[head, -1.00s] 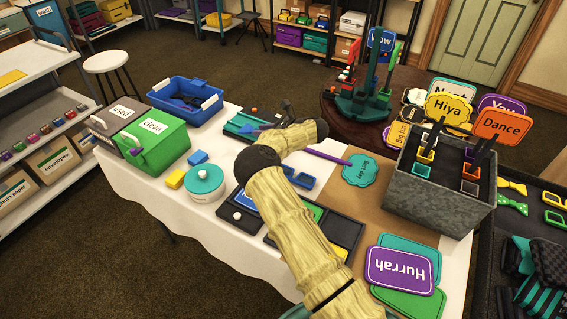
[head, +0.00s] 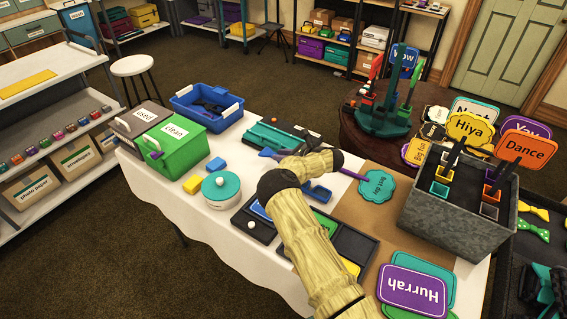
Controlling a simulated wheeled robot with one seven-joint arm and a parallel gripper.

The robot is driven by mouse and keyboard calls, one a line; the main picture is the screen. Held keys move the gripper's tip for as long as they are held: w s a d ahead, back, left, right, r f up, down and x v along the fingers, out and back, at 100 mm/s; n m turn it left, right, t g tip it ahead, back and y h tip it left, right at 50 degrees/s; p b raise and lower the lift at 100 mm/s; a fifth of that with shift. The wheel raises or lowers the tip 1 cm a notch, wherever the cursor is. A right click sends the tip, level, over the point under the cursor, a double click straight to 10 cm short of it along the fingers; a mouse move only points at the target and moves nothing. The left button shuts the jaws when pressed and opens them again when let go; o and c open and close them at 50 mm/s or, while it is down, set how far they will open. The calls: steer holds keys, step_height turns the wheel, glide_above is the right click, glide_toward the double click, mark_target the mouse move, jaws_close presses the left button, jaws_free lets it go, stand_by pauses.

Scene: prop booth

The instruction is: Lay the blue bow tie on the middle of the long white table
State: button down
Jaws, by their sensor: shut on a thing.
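The long white table (head: 207,222) runs across the middle of the head view, with many props on it. My gripper (head: 284,153) is over the table's middle, just in front of the teal tray. It is shut on a small blue piece, which looks like the blue bow tie (head: 267,153) and sticks out to the left. My forearm and wrist hide much of the fingers and part of the tie. I cannot tell whether the tie touches the table.
A white tub with a teal lid (head: 221,186), a green "clean" box (head: 172,145), a blue bin (head: 207,108) and a teal tray (head: 262,134) stand at left. A dark compartment tray (head: 352,243), blue glasses (head: 318,194) and a grey prop box (head: 455,222) lie right.

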steer(key=shift+f, duration=1.85)
steer(key=shift+f, duration=0.4)
steer(key=shift+f+b, duration=0.2)
steer(key=shift+b, duration=0.2)
steer(key=c, duration=1.2)
jaws_free()
steer(key=shift+s+f, duration=0.1)
steer(key=shift+c, duration=0.2)
